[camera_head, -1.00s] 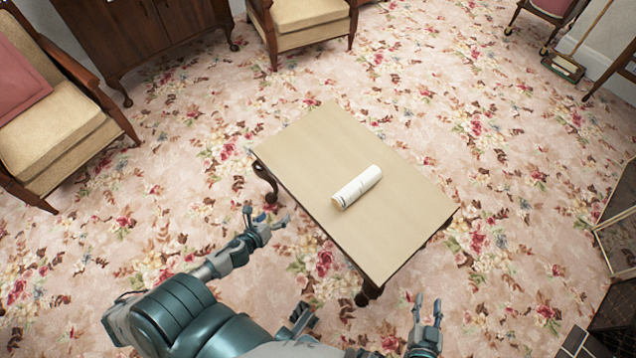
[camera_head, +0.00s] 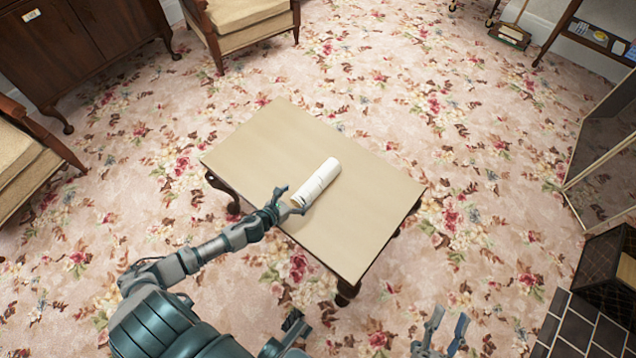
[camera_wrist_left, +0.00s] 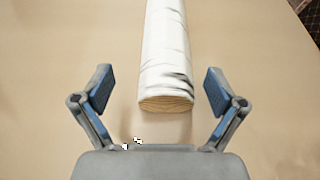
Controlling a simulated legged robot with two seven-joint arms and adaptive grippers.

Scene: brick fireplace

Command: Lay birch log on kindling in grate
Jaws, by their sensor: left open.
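The white birch log (camera_head: 318,181) lies on a low table with a beige top (camera_head: 365,195). In the left wrist view the log (camera_wrist_left: 165,50) points away from me, its cut end facing my gripper. My left gripper (camera_head: 291,199) is open at the log's near end, and its fingers (camera_wrist_left: 160,90) stand on either side of that end, apart from it. My right gripper (camera_head: 439,325) is low in the head view, away from the table, with its fingers spread and nothing between them. I cannot make out the grate or the kindling.
A dark mesh screen (camera_head: 608,265) and dark tiles (camera_head: 580,328) are at the lower right. A pale-framed panel (camera_head: 605,150) stands at the right edge. Armchairs and a wooden cabinet (camera_head: 85,45) stand at the upper left. Flowered carpet around the table is clear.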

